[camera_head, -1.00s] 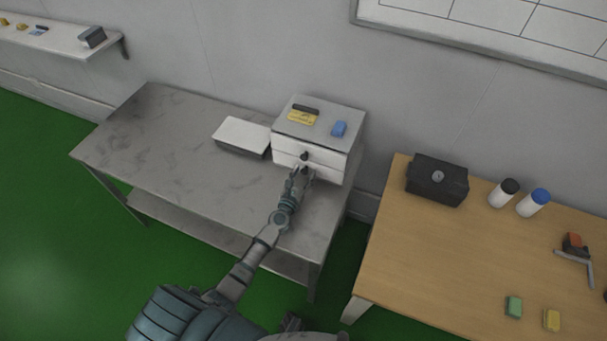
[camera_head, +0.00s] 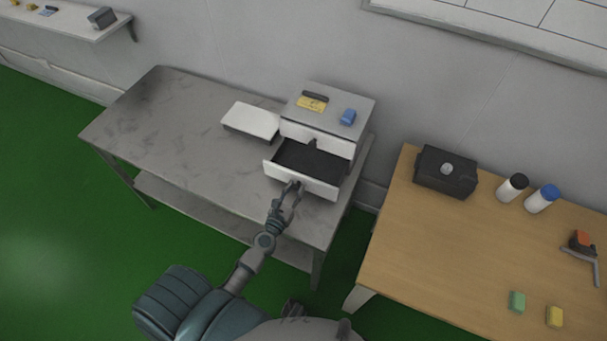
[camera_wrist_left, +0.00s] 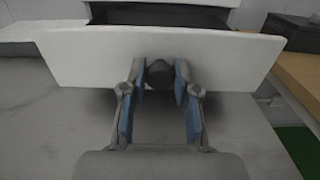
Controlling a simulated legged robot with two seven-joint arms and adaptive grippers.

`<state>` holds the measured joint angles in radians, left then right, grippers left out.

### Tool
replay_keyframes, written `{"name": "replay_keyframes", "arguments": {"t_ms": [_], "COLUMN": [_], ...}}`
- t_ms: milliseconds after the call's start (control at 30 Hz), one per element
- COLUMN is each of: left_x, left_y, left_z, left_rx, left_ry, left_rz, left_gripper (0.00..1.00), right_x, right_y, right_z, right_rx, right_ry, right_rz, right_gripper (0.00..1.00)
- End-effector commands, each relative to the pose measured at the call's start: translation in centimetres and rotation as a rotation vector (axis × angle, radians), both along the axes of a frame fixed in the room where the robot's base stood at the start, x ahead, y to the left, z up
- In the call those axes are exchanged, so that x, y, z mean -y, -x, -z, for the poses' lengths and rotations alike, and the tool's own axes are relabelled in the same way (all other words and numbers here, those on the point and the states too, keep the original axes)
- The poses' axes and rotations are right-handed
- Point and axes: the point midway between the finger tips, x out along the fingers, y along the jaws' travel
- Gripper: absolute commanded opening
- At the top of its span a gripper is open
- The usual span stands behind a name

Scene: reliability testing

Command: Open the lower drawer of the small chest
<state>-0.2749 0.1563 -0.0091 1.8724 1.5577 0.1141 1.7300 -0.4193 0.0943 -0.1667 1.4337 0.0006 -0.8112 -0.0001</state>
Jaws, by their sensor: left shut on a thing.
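The small chest (camera_head: 331,107) stands on the grey metal table, against the wall. Its lower drawer (camera_head: 302,180) is pulled well out and its dark inside shows empty. The upper drawer (camera_head: 327,139) is closed. My left gripper (camera_head: 296,187) is at the front of the lower drawer. In the left wrist view, my left gripper (camera_wrist_left: 160,84) is shut on the dark round knob (camera_wrist_left: 159,72) in the middle of the white drawer front (camera_wrist_left: 225,60). My right gripper does not show.
A white-topped box (camera_head: 252,121) sits left of the chest on the grey table (camera_head: 165,135). A blue block (camera_head: 348,116) and a yellow item (camera_head: 311,103) lie on the chest. The wooden table (camera_head: 440,240) at right holds a black case (camera_head: 445,172) and bottles.

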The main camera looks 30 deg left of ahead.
Motion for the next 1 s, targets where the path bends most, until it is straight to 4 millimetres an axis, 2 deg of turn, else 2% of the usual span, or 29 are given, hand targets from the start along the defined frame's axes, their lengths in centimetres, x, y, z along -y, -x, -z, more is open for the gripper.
{"name": "replay_keyframes", "arguments": {"t_ms": [33,133,433,467,533,567,867,1000], "left_x": [0.1,0.1,0.1,0.1,0.1,0.1,0.1,0.2], "left_y": [1.0,1.7,1.9,1.9,1.8,1.8,1.9,3.1], "left_z": [0.6,0.4,0.3,0.3,0.3,0.3,0.1,0.2], "left_rx": [-0.009,-0.008,-0.007,-0.007,-0.007,-0.006,-0.003,-0.007], "left_ry": [0.002,0.001,0.001,0.001,0.001,0.001,0.000,-0.004], "left_rz": [0.001,0.001,0.001,0.001,0.001,0.001,0.001,0.001], "left_gripper": [0.00,0.00,0.00,0.32,0.50,0.54,0.54,0.54], "right_x": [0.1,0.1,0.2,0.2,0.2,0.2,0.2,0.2], "right_y": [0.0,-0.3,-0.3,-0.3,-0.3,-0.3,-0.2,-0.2], "right_z": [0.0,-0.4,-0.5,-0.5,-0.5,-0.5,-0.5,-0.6], "right_rx": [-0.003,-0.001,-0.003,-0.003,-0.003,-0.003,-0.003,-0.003], "right_ry": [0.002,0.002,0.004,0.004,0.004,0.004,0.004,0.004], "right_rz": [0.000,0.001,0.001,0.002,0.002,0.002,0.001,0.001], "right_gripper": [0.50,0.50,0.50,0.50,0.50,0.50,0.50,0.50]}}
